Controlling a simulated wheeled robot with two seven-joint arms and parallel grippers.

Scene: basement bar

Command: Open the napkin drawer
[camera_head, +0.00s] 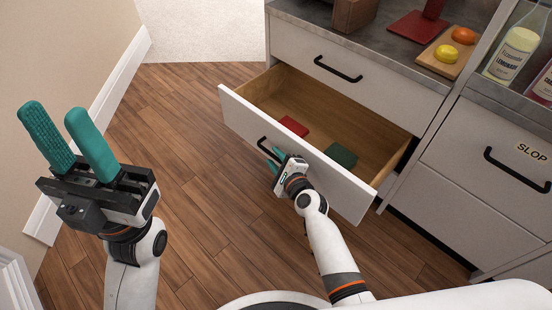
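The napkin drawer (338,180) is the lower drawer of the grey-white cabinet, and it is pulled well out. A red folded square (293,126) and a dark green one (341,155) lie flat on its wooden floor. My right gripper (276,159) is at the black bar handle (263,146) on the drawer's front, with teal fingers on either side of the bar. How tightly they close on it is too small to tell. My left gripper (70,140) is raised at the left, open and empty, far from the drawer.
Above is a shut drawer (355,70) with its own handle. The counter holds a red board (416,27) and a wooden board (441,68) with yellow and orange fruit. Labelled bottles (513,55) stand at right, above a "SLOP" front. Wooden floor (185,150) is clear left of the drawer.

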